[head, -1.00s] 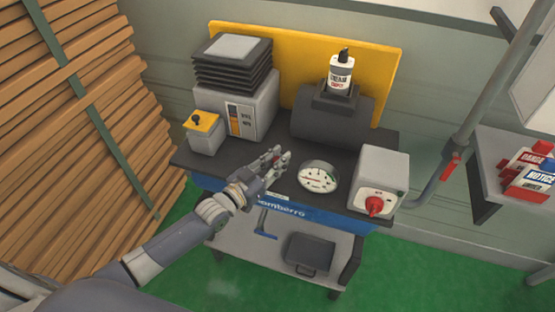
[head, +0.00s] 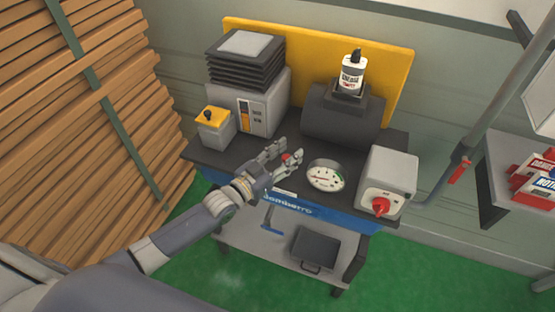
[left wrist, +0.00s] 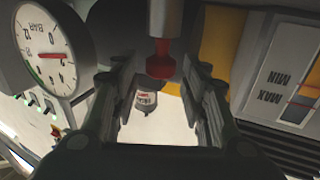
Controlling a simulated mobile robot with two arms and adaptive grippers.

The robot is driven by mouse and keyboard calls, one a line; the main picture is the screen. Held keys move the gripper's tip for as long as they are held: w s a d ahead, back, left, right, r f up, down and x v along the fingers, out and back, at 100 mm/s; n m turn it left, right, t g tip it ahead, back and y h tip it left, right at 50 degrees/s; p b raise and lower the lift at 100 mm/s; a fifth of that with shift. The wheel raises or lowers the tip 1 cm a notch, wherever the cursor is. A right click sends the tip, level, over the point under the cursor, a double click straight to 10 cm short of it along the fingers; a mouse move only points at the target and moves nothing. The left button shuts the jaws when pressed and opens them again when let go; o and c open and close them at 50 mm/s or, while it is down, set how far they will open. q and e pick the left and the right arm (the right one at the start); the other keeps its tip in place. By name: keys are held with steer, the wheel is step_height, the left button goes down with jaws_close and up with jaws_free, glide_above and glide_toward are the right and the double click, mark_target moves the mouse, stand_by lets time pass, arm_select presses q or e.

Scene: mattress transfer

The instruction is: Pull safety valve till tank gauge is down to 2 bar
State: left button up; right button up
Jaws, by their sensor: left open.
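The safety valve shows as a red knob (left wrist: 160,62) under a grey stem in the left wrist view, between my spread fingers and apart from both. In the head view the red knob (head: 286,157) sits among the fingertips of my left gripper (head: 287,154), which is open over the front of the bench. The round white tank gauge (head: 326,176) is just right of the gripper. It also shows tilted in the left wrist view (left wrist: 58,38), with a red needle; I cannot read its value surely. My right gripper is not in view.
A grey box with a red rotary switch (head: 380,206) stands right of the gauge. A dark tank (head: 343,120) with a white bottle (head: 353,73) is behind. A yellow-topped box (head: 213,125) and a grey unit (head: 262,105) stand at left. Stacked planks (head: 110,110) are far left.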

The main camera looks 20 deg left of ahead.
arm_select(q)
steer(key=v, duration=1.2)
stand_by(0.3)
